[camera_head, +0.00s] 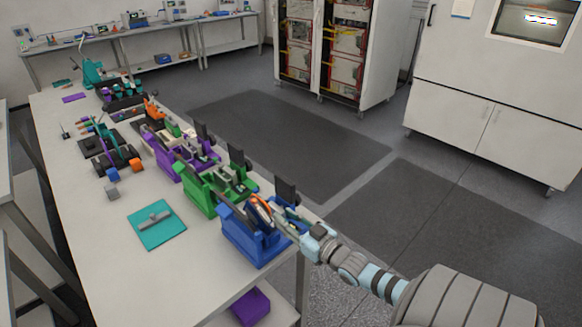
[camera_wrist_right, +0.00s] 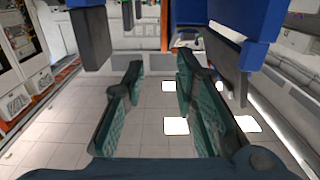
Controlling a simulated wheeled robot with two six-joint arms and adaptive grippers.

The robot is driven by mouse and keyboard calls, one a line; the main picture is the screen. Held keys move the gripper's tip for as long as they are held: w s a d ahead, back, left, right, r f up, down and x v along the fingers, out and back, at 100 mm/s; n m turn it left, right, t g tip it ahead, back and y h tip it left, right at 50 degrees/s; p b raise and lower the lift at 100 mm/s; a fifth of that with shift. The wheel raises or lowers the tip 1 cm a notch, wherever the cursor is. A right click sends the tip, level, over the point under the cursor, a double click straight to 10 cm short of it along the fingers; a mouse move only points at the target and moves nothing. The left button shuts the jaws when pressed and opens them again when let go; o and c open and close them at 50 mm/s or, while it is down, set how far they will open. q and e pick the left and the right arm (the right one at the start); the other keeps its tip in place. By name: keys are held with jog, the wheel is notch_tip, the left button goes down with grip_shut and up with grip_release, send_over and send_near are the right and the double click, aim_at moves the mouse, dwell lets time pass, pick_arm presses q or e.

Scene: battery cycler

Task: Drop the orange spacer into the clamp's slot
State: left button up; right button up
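The blue clamp (camera_head: 240,240) is at the near end of the row on the table; its blue parts (camera_wrist_right: 245,20) also show at the top of the right wrist view. An orange piece (camera_head: 261,202), seemingly the orange spacer, shows at the top of the blue clamp, partly hidden by my right gripper (camera_head: 276,213). I cannot tell how deep it sits in the slot. In the wrist view my right gripper (camera_wrist_right: 160,78) has its teal fingers apart with nothing between them. A thin orange strip (camera_wrist_right: 165,28) lies beyond the fingertips. My left gripper is not in view.
A green clamp (camera_head: 199,197) and a purple clamp (camera_head: 167,165) stand behind the blue one. A teal plate (camera_head: 168,236) with a grey part lies to the left. The table's near left surface is clear.

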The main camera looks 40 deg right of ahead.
jog(key=s+a+f+g+h, duration=0.1)
jog(key=s+f+g, duration=0.3)
jog(key=f, duration=0.5)
jog(key=s+f+g, duration=0.1)
jog(key=s+f, duration=0.5)
jog(key=f, duration=0.3)
jog(key=s+a+f+g+h, duration=0.1)
jog(key=s+f+g, duration=0.3)
jog(key=f, duration=0.5)
jog(key=s+a+f+g, duration=0.2)
jog(key=s+a+f, duration=0.2)
jog(key=s, duration=0.4)
jog(key=s+a+f+g+y, duration=0.1)
jog(key=s+a+f+g, duration=0.2)
jog(key=s, duration=0.6)
jog(key=s+a+f+g, duration=0.2)
jog(key=s+a+f, duration=0.4)
jog(key=s, duration=0.2)
jog(key=shift+s+f+n+g+y, duration=0.25)
jog(key=shift+n+g+y, duration=0.05)
notch_tip(320, 180, down, 5)
jog(key=b, duration=0.5)
jog(key=shift+a+f+b, duration=0.1)
jog(key=shift+f+b, duration=0.1)
jog(key=shift+b, duration=0.1)
